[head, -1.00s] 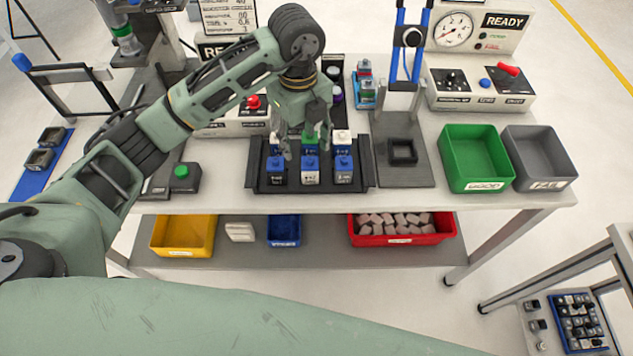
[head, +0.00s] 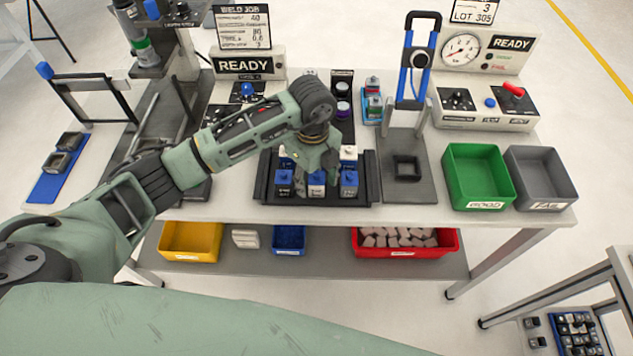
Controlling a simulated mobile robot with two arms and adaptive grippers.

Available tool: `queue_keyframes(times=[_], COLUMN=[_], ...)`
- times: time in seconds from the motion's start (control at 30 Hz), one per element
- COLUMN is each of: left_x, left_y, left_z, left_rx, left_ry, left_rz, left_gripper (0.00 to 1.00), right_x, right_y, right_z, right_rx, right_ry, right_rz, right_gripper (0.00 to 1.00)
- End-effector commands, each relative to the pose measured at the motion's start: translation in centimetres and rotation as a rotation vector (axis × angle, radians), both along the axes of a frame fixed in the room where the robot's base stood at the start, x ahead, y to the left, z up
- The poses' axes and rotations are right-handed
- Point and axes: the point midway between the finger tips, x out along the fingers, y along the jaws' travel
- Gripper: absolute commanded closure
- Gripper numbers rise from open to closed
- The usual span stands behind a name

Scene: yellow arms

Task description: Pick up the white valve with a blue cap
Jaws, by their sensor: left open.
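The white valve with a blue cap (head: 316,189) stands upright in the middle of the front row in a dark tray (head: 364,190) on the bench. A dark valve with a blue cap (head: 284,186) is at its left, and a grey valve with a blue cap (head: 349,187) at its right. My left gripper (head: 316,178) is open, pointing down over the middle valve, its fingers low about the cap. I cannot tell whether they touch it. The gripper hides most of the back row; a white-capped valve (head: 348,154) shows there. My right gripper is not in view.
A dark fixture plate with a square socket (head: 404,168) is right of the tray under a blue-handled press (head: 416,60). Beyond are a green bin (head: 480,178) and a grey bin (head: 542,180). A READY gauge box (head: 485,80) stands behind.

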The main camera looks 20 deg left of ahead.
Motion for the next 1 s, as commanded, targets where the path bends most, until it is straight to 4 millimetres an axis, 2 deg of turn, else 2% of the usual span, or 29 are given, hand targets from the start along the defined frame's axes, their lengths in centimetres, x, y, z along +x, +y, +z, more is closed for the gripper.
queue_keyframes(times=[0.07,0.6,0.87,1.0], left_x=[0.00,0.00,0.03,0.10], left_y=[-0.01,0.00,-0.01,-0.02], left_z=[-0.01,0.03,0.14,0.82], left_rx=[0.000,0.000,0.000,-0.001], left_ry=[0.000,0.000,-0.001,-0.003], left_rz=[-0.001,-0.001,-0.001,-0.001], left_gripper=[0.50,0.97,0.97,0.97], right_x=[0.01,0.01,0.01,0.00], right_y=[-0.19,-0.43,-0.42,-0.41], right_z=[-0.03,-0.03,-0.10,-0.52], right_rx=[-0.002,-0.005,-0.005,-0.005], right_ry=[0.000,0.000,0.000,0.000], right_rz=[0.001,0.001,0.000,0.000], right_gripper=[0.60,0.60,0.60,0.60])
